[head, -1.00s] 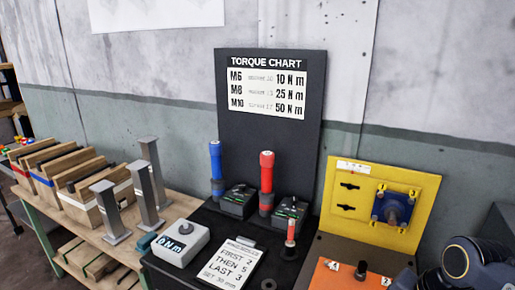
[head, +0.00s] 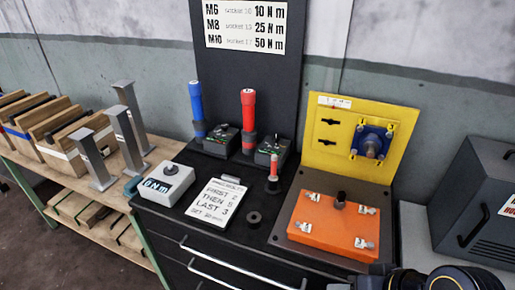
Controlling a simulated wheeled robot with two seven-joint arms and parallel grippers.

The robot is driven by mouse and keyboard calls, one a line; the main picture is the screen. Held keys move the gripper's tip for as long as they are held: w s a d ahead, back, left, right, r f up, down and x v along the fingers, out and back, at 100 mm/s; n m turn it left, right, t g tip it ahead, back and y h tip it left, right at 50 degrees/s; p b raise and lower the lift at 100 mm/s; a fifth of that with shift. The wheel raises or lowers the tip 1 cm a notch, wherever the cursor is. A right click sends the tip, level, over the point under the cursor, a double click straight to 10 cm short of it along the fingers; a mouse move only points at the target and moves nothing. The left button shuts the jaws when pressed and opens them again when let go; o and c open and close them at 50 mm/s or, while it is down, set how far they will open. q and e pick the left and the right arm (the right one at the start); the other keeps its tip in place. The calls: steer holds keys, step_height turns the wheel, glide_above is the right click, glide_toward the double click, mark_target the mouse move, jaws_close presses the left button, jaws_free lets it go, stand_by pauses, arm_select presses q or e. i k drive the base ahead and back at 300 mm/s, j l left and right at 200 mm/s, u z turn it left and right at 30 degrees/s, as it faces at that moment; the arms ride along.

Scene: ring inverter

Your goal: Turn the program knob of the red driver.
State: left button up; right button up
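The red driver (head: 248,112) stands upright on the black cabinet top, in front of the torque chart board. A dark box with a small knob-like part on top (head: 271,150) sits just right of its foot; its markings are too small to read. My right arm (head: 440,280) shows at the bottom right edge, well in front of the driver and apart from it. Its gripper is mostly cut off, and its fingers cannot be made out. My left gripper is not in view.
A blue driver (head: 196,104) with a similar dark box (head: 221,139) stands left of the red one. An orange block (head: 325,228) and yellow panel (head: 345,150) are at right.

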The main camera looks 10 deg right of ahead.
mark_target(276, 137)
steer(key=i+j+u, duration=0.1)
steer(key=i+j, duration=0.65)
steer(key=j, duration=0.05)
